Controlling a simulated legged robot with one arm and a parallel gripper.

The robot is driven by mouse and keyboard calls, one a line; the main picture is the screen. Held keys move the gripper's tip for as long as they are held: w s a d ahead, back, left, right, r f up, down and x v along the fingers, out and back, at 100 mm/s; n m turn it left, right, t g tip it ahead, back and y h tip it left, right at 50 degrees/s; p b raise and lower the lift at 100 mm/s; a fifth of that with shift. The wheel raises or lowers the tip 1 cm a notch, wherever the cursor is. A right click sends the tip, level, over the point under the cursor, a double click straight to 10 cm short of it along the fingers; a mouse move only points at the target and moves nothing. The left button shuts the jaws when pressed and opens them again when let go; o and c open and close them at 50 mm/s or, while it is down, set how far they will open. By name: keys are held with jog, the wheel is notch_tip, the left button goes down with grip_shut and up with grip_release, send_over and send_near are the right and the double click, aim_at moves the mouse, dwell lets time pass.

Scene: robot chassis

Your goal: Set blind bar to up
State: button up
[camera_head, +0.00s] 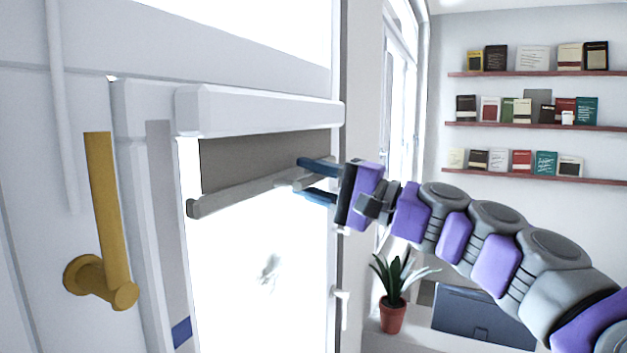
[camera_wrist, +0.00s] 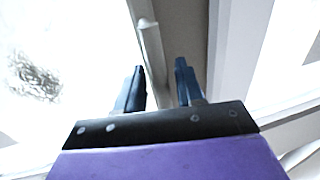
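The blind bar (camera_head: 240,193) is a light grey rounded rail along the lower edge of a grey-brown blind (camera_head: 255,158). The blind is partly lowered, with bright window glass below it. My gripper (camera_head: 316,181) is at the bar's right part, its two blue fingers apart, one above and one below the bar. In the wrist view the bar (camera_wrist: 151,48) runs into the gap between the fingers of my gripper (camera_wrist: 160,84). It appears nearer the left finger; I cannot tell whether they touch.
A white blind housing (camera_head: 260,110) is above the blind. A yellow handle (camera_head: 103,215) is on the white frame at left. A potted plant (camera_head: 393,313) and a dark flat object (camera_head: 480,318) are at lower right. Shelves of books (camera_head: 535,125) line the far wall.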

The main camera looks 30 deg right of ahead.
jog(key=shift+d, duration=0.1)
jog(key=b+v, duration=0.3)
jog(key=v, duration=1.4)
jog(key=shift+d+b, duration=0.2)
jog(key=shift+b, duration=0.15)
jog(key=shift+s+f, duration=0.1)
jog(key=shift+c, duration=0.3)
